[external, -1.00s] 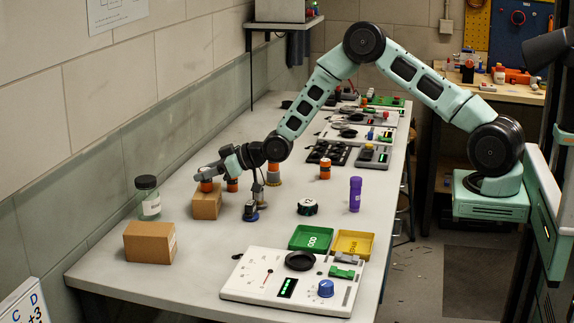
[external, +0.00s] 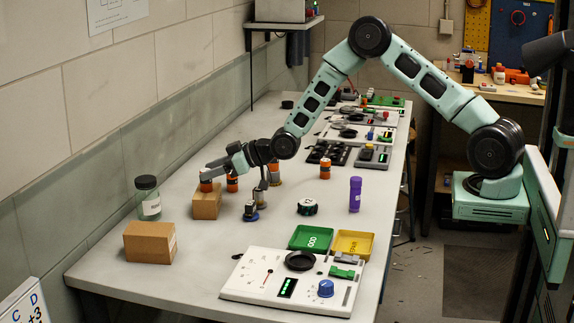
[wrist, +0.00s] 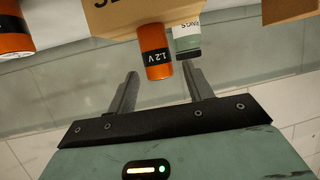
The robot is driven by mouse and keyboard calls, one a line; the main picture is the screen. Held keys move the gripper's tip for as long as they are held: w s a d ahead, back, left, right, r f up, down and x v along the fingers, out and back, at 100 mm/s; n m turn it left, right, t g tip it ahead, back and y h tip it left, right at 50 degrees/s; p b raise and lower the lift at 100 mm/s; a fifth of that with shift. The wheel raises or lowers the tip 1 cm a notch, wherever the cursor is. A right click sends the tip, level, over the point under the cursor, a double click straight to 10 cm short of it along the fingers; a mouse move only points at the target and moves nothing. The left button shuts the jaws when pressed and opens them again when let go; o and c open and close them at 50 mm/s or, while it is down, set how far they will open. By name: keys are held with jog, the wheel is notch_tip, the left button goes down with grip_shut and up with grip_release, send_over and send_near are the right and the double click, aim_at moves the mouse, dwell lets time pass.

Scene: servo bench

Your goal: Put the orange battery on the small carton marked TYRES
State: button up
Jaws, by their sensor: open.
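An orange battery (external: 206,186) with a black band stands upright on the small brown carton (external: 207,205) in the external view. In the wrist view the battery (wrist: 155,50) reads 1.2 V, and the carton (wrist: 112,18) beneath it shows only part of its lettering, too cut off to read whole. My gripper (external: 207,170) is open at the top of the battery. In the wrist view my gripper's fingers (wrist: 160,72) are spread wide, with the battery's end between their tips and a visible gap on each side.
A dark-lidded jar (external: 148,198) and a larger carton (external: 150,243) stand to the left and front. Another orange battery (external: 232,184) stands close behind the small carton.

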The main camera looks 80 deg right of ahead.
jog(key=b+v, duration=0.2)
jog(key=v, duration=0.8)
jog(key=s+a+r+n+g+y, duration=0.1)
jog(key=s+a+n+g, duration=0.4)
jog(key=s+a, duration=1.4)
jog(key=s+a+g+h, duration=0.1)
jog(key=s+g, duration=0.3)
jog(key=s, duration=0.8)
jog(key=s+a+r+g+h, duration=0.1)
jog(key=s+a+g, duration=0.3)
jog(key=s, duration=0.9)
jog(key=shift+n, duration=0.4)
